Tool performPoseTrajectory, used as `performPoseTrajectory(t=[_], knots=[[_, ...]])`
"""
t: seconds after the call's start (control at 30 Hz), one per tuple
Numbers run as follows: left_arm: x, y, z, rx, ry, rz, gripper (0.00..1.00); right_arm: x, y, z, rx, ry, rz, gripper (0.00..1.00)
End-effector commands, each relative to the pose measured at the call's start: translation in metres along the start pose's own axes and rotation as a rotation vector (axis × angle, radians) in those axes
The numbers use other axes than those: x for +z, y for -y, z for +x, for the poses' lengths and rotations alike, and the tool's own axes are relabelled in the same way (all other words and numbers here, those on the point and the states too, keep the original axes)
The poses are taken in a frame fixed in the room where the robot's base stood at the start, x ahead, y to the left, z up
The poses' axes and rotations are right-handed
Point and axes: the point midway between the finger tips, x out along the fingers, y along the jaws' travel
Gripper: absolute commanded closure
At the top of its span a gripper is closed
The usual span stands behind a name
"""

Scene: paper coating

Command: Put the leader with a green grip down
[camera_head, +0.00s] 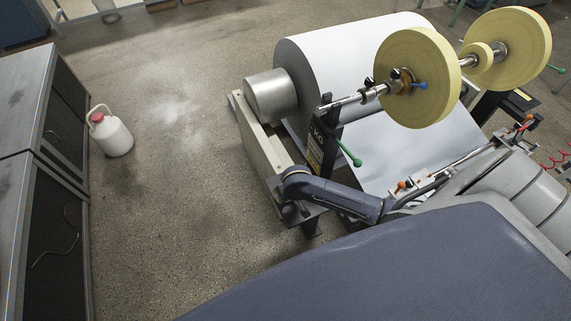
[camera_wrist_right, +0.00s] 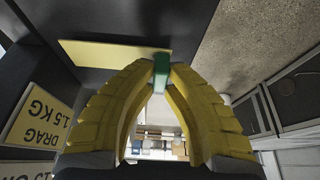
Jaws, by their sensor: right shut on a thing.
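In the right wrist view my right gripper (camera_wrist_right: 161,68) has its two yellow ribbed fingers bowed in, with their tips shut on a small green grip (camera_wrist_right: 161,64). The rest of the held lever is mostly hidden. In the head view one green-gripped lever (camera_head: 349,153) slants down from the black post at the near end of the roll shaft. Another green grip (camera_head: 556,69) shows at the far right. I cannot tell which of them is the held one. Neither gripper can be made out in the head view.
A large white paper roll (camera_head: 350,50) and yellow rolls (camera_head: 415,75) sit on the machine. A yellow DRAG sign (camera_wrist_right: 38,117) is left of my right fingers. A white jug (camera_head: 110,135) stands on open floor beside grey cabinets (camera_head: 25,100).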

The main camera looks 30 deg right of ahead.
Motion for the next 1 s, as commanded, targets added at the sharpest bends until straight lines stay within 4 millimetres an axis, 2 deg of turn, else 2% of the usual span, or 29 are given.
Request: performPoseTrajectory(t=[0.1, 0.53, 0.57, 0.7, 1.0], knots=[[0.0004, 0.0002, 0.0000, 0.000, 0.001, 0.000, 0.56, 0.0025, 0.0001, 0.0063, 0.001, -0.001, -0.001, 1.00], [0.0006, 0.0002, 0.0000, 0.000, 0.001, 0.001, 0.56, 0.0041, 0.0005, 0.0098, -0.001, 0.000, 0.000, 1.00], [0.0007, 0.0002, 0.0000, 0.000, 0.001, 0.001, 0.56, 0.0039, 0.0004, 0.0095, -0.001, 0.000, 0.000, 0.84], [0.0007, 0.0001, 0.0000, 0.000, 0.001, 0.001, 0.56, 0.0037, 0.0003, 0.0093, -0.001, -0.001, 0.000, 0.68], [0.0006, 0.0001, -0.0001, 0.000, 0.001, 0.001, 0.56, 0.0028, 0.0001, 0.0076, 0.000, -0.002, -0.001, 0.66]])
